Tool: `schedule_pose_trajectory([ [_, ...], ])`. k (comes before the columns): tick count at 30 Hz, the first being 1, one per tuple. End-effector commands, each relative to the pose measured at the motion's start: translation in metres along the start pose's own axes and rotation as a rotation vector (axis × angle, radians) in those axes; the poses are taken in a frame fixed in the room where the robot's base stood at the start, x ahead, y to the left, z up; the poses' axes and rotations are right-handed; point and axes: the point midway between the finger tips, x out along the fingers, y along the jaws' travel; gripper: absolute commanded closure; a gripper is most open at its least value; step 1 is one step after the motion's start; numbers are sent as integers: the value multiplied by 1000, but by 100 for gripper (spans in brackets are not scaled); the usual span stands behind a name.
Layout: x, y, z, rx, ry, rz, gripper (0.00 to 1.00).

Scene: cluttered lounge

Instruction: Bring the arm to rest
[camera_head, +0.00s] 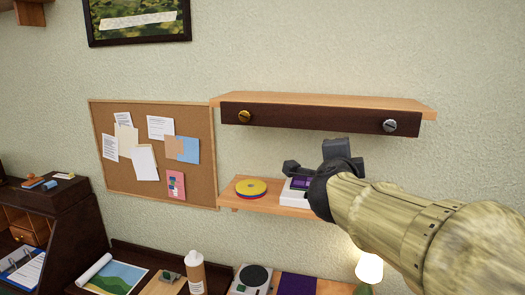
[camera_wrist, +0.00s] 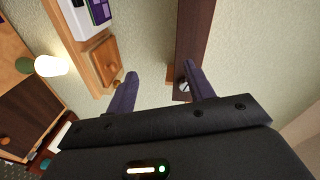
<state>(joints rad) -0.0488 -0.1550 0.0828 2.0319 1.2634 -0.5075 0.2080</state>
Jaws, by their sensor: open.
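My gripper (camera_head: 312,172) is in front of the wall shelf in the head view, at the end of my arm reaching in from the right. In the wrist view my gripper (camera_wrist: 160,88) shows two dark fingers spread apart with nothing between them. It is open and empty. The upper shelf (camera_head: 320,100) with a dark front board is just above it in the head view. The lower shelf (camera_head: 232,200) is behind and beside it, and its right part is hidden by my arm.
A stack of coloured discs (camera_head: 251,188) and a white box with a purple top (camera_head: 297,190) are on the lower shelf. A corkboard (camera_head: 200,125) hangs left.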

Motion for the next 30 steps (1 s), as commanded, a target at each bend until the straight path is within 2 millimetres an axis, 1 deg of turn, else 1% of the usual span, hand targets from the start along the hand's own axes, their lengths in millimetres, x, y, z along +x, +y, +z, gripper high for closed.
schedule_pose_trajectory([
  [1, 4, 20, 12, -100, -59, 22, 47],
  [2, 6, 31, 20, -161, -97, 33, 47],
  [3, 6, 47, 30, -242, -151, 52, 47],
  [5, 6, 74, 44, -361, -233, 83, 47],
  [6, 4, 93, 52, -438, -289, 106, 47],
  [8, -1, 123, 63, -554, -377, 145, 47],
  [9, -6, 144, 70, -629, -438, 175, 47],
  [11, -16, 177, 76, -741, -532, 221, 47],
  [12, -24, 199, 80, -815, -596, 253, 47],
  [14, -39, 233, 82, -920, -696, 306, 47],
  [15, -50, 254, 82, -990, -765, 342, 47],
  [17, -69, 286, 79, -1092, -870, 396, 47],
  [18, -82, 306, 75, -1157, -940, 434, 47],
  [21, -113, 346, 61, -1293, -1095, 517, 47],
  [24, -134, 369, 49, -1376, -1197, 573, 47],
  [25, -138, 373, 47, -1392, -1215, 582, 47],
  [27, -142, 377, 44, -1411, -1238, 594, 47],
  [30, -143, 378, 44, -1414, -1241, 595, 47],
])
